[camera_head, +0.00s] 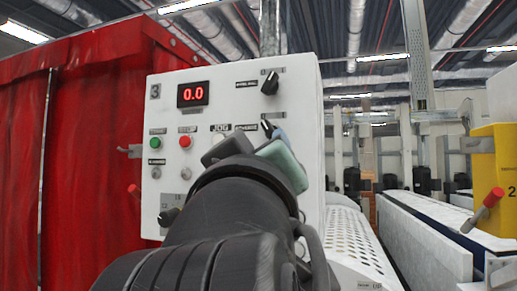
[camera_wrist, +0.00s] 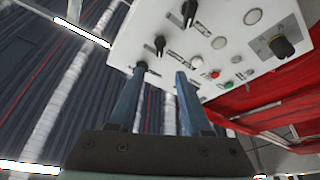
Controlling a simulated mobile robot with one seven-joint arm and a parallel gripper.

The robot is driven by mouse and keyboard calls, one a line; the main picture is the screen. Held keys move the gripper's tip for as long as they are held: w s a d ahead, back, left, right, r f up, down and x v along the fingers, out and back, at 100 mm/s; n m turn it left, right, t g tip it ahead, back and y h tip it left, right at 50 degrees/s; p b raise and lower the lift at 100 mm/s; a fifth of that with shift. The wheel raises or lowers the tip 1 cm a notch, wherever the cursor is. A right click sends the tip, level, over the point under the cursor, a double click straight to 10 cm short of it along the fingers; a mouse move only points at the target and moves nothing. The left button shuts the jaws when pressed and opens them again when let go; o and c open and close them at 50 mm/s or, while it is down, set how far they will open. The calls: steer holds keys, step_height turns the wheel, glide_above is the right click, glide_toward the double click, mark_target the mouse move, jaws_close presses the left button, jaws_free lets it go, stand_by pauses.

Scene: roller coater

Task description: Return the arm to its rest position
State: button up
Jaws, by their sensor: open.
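My arm rises from the bottom of the head view in front of a white control panel (camera_head: 230,95). The panel (camera_wrist: 235,40) fills the upper right there, tilted in the picture. The left fingertip overlaps a black knob's edge in the picture; I cannot tell if they touch. The panel's red display (camera_head: 193,94) reads 0.0.
A red curtain (camera_head: 85,150) hangs left of the panel. A perforated white cover (camera_head: 350,240) lies to the right, with a long white conveyor side (camera_head: 425,240) beyond. A yellow post (camera_head: 496,170) with a red-handled lever (camera_head: 483,210) stands at far right.

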steer(key=s+f+m+t+y+b, duration=0.2)
steer(key=s+f+m+t, duration=0.3)
steer(key=s, duration=0.6)
steer(key=shift+s+a+f+t, duration=0.15)
steer(key=shift+s+f+t, duration=0.15)
steer(key=shift+t, duration=0.1)
steer(key=shift+w, duration=0.1)
stand_by(0.8)
